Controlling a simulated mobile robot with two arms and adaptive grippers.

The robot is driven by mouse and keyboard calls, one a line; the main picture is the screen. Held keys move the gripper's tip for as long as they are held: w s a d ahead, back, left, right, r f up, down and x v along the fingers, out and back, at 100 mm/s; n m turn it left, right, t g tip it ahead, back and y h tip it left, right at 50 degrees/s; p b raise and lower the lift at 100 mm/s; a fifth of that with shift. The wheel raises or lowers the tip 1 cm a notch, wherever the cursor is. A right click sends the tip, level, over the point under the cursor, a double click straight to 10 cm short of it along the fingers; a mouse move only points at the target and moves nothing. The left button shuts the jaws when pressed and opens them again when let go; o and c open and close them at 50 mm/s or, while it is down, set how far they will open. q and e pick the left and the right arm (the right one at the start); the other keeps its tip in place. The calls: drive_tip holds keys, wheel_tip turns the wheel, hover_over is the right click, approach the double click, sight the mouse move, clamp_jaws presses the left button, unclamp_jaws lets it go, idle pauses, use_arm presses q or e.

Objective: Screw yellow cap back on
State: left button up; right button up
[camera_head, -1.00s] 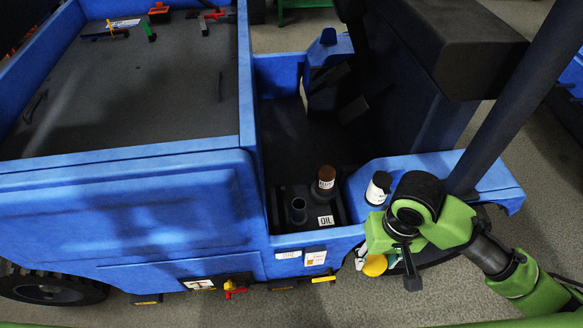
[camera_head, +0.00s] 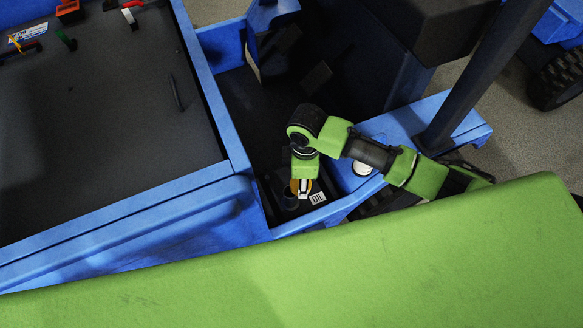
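The yellow cap (camera_head: 294,187) shows small, dark yellow-orange and partly covered by my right gripper (camera_head: 303,189). My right gripper points down into the blue vehicle's dark compartment and appears shut on the cap. The open dark filler neck (camera_head: 289,201) stands just below and left of the cap, beside the white OIL label (camera_head: 317,198). The cap is over or close to the neck's edge. I cannot tell whether they touch. My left gripper is not in view.
A dark post (camera_head: 480,80) rises at the right. The grey cargo bed (camera_head: 120,110) at the left holds a few small tools at its far end.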

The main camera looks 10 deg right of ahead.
sight(291, 183)
drive_tip(key=w+f+n+b, duration=0.1)
drive_tip(key=f+n, duration=0.1)
drive_tip(key=w+a+f+n+b, duration=0.1)
drive_tip(key=f+n+b, duration=0.1)
drive_tip(key=f+n, duration=0.1)
drive_tip(key=w+a+f+n+b, duration=0.1)
drive_tip(key=f+n, duration=0.1)
drive_tip(key=f, duration=0.1)
drive_tip(key=shift+w+a+f+n, duration=0.15)
drive_tip(key=shift+w+n, duration=0.25)
idle(0.7)
drive_tip(key=shift+f, duration=0.1)
idle(0.8)
drive_tip(key=shift+f, duration=0.6)
drive_tip(key=shift+f, duration=0.2)
